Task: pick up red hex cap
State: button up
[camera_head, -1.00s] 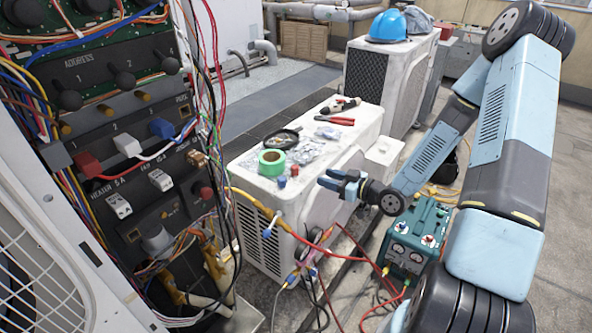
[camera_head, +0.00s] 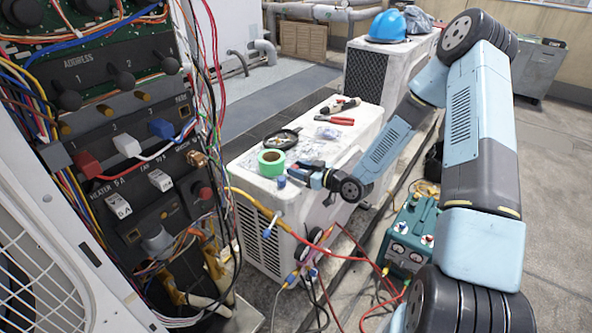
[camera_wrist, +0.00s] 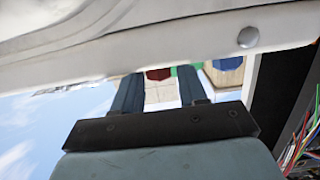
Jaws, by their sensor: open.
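The red hex cap (camera_wrist: 158,74) shows in the wrist view as a dark red piece between my two finger ends. In the head view it is hidden, or nearly so, by my gripper (camera_head: 302,170) at the near edge of the white condenser's top (camera_head: 246,173). My gripper is open, with its fingers low over that edge. Whether either finger touches the cap I cannot tell. A blue cap (camera_head: 281,182) stands just left of the fingers in the head view. It also shows in the wrist view (camera_wrist: 228,64), right of the right finger.
A green tape roll (camera_head: 271,162) stands close behind the blue cap. A black round item (camera_head: 281,139), red-handled pliers (camera_head: 335,120) and another tool (camera_head: 340,105) lie farther back. Hoses and a teal machine (camera_head: 409,236) are below. The wired panel (camera_head: 120,130) stands at left.

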jog(key=shift+x, duration=0.95)
jog(key=shift+c, duration=0.3)
grip_shut()
